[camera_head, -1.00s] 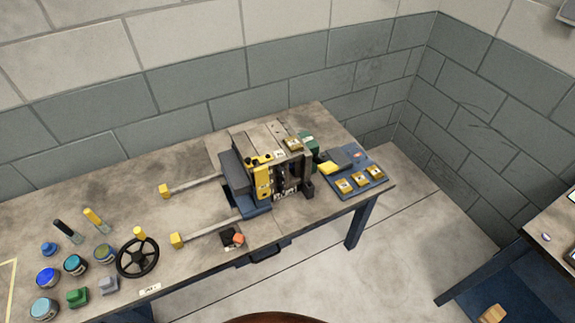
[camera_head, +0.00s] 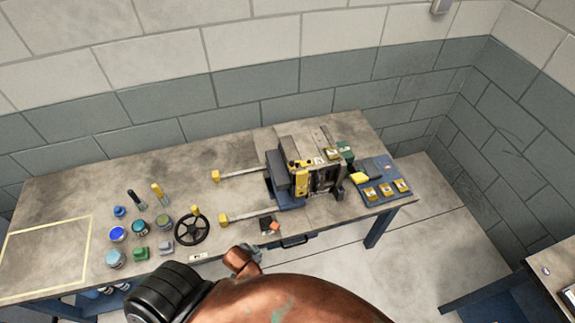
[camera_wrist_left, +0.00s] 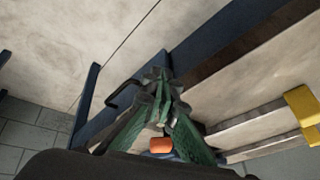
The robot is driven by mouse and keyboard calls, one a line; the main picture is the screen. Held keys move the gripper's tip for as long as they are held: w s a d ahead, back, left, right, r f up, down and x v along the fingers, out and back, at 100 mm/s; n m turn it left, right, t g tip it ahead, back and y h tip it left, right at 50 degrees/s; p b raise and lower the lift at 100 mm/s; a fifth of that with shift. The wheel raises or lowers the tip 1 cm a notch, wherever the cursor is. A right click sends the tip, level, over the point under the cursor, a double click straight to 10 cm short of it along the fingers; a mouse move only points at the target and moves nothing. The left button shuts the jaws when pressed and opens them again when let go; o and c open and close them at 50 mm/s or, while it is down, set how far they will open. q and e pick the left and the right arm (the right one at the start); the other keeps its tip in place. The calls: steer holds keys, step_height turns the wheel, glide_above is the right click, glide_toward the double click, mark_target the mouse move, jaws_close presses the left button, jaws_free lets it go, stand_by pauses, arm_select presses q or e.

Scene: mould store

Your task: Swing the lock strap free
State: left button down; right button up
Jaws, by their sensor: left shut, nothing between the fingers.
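The mould is a block of grey and dark plates (camera_head: 279,178) on the bench in the head view. A yellow strap-like piece (camera_head: 301,182) lies across its near side; I cannot tell if it is the lock strap or how it is fastened. My left gripper (camera_wrist_left: 165,92), with green fingers and grey tips, is shut and empty in the left wrist view. It is over the bench's front edge, apart from the mould. In the head view my copper arm covers the bottom, and the fingers cannot be made out. My right gripper is not in view.
Two rails with yellow end blocks (camera_head: 216,176) extend left from the mould. A black handwheel (camera_head: 192,230), jars and a small black box (camera_head: 269,224) stand left and in front. A blue mat (camera_head: 380,176) with yellow blocks lies right. The bench's back left is clear.

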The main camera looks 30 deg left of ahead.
arm_select(q)
steer(key=w+a+r+m+t+h+p, duration=0.1)
steer(key=w+r+m+t+p, duration=0.1)
steer(key=w+r+m+t, duration=0.5)
steer(key=w+a+r+m+p, duration=0.25)
steer(key=w+r, duration=0.25)
steer(key=r, duration=0.6)
steer(key=w+r+m+t+h+p, duration=0.1)
steer(key=w+r+m+t, duration=0.4)
steer(key=r, duration=0.4)
steer(key=w+f+p, duration=0.1)
steer(key=w+p, duration=0.1)
steer(key=w, duration=0.9)
steer(key=shift+d+f+g, duration=0.15)
steer(key=shift+d+g, duration=0.2)
steer(key=shift+g, duration=0.05)
steer(key=shift+a, duration=0.15)
